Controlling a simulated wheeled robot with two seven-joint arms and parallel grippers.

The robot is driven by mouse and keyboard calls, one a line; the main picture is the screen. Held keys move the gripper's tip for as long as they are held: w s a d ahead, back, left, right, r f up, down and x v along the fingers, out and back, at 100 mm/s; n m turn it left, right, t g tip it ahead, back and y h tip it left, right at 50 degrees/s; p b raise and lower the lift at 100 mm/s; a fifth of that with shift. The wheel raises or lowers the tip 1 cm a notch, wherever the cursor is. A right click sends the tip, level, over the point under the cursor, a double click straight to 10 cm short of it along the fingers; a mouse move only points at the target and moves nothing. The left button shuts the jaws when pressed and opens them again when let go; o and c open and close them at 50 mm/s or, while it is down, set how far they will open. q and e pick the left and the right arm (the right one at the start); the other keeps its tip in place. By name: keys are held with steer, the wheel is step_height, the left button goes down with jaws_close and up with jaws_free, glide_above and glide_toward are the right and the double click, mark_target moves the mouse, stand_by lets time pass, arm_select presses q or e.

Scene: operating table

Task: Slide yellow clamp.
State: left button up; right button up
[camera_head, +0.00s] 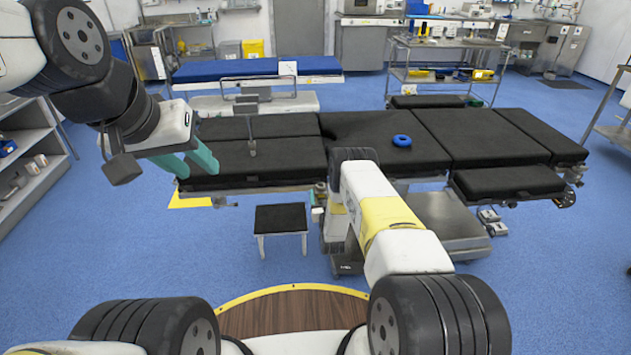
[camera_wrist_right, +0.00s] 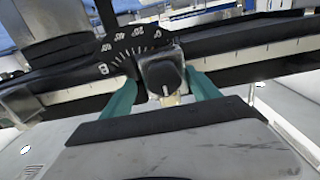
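In the right wrist view, a metal clamp with a black knob (camera_wrist_right: 168,74) sits on the table's side rail, with a small pale yellow part (camera_wrist_right: 170,99) below the knob. My right gripper (camera_wrist_right: 161,80) has one teal finger on each side of this clamp. The right finger looks very close to it; whether both fingers touch it is unclear.
A dark dial with a number scale (camera_wrist_right: 130,50) lies beside the clamp. A blue ring (camera_head: 402,141) lies on the operating table. A small black-topped stool (camera_head: 281,218) stands in front. A blue-topped bed (camera_head: 230,70) and a steel cart (camera_head: 445,60) stand behind.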

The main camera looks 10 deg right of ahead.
steer(key=shift+a, duration=0.15)
steer(key=shift+s, duration=0.2)
steer(key=s, duration=0.7)
steer(key=shift+s, duration=0.2)
